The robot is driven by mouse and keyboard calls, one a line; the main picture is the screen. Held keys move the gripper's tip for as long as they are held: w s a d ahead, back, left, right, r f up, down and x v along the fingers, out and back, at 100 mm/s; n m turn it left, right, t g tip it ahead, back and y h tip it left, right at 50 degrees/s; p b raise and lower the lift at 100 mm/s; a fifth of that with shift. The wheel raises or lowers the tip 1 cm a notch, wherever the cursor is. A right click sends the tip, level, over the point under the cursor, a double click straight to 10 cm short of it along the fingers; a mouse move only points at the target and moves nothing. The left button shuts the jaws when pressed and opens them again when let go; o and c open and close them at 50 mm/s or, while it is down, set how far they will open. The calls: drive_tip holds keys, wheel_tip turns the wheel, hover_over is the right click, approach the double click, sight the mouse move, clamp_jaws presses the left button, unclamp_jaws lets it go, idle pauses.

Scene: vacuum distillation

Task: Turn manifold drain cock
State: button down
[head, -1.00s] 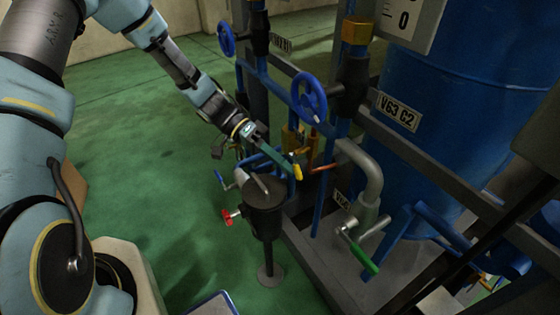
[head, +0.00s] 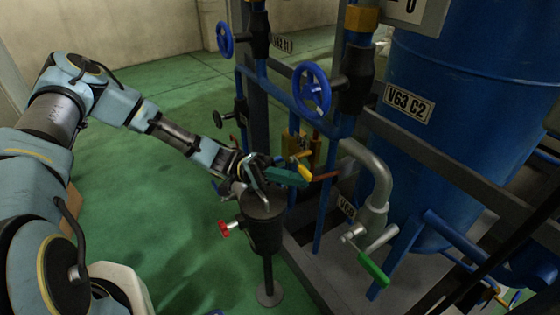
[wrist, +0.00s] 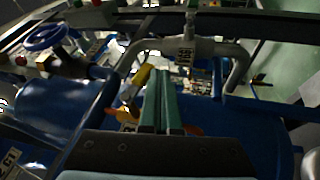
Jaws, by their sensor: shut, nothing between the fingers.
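My gripper (head: 303,181) is shut and empty, its teal fingers pressed together, above the dark pot and in front of the pipe frame. In the wrist view the closed fingers (wrist: 168,75) point up the picture. A small yellow-handled cock (head: 305,171) is right at the fingertips in the head view. In the wrist view its yellow handle (wrist: 141,76) lies just left of the fingertips. I cannot tell if they touch. No readable label marks it as the manifold drain cock. Its body is partly hidden behind my gripper.
A dark pot (head: 264,228) with a red handle (head: 225,229) stands below my gripper. Blue handwheels (head: 312,90) are above. A grey pipe (head: 378,180) and green-handled valve (head: 373,268) are to the right, near the blue tank (head: 470,120).

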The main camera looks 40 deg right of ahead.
drive_tip(key=shift+s+r, duration=0.1)
drive_tip(key=shift+s, duration=0.15)
idle(0.6)
drive_tip(key=b+v, duration=0.2)
drive_tip(key=v, duration=0.9)
drive_tip(key=shift+r, duration=0.1)
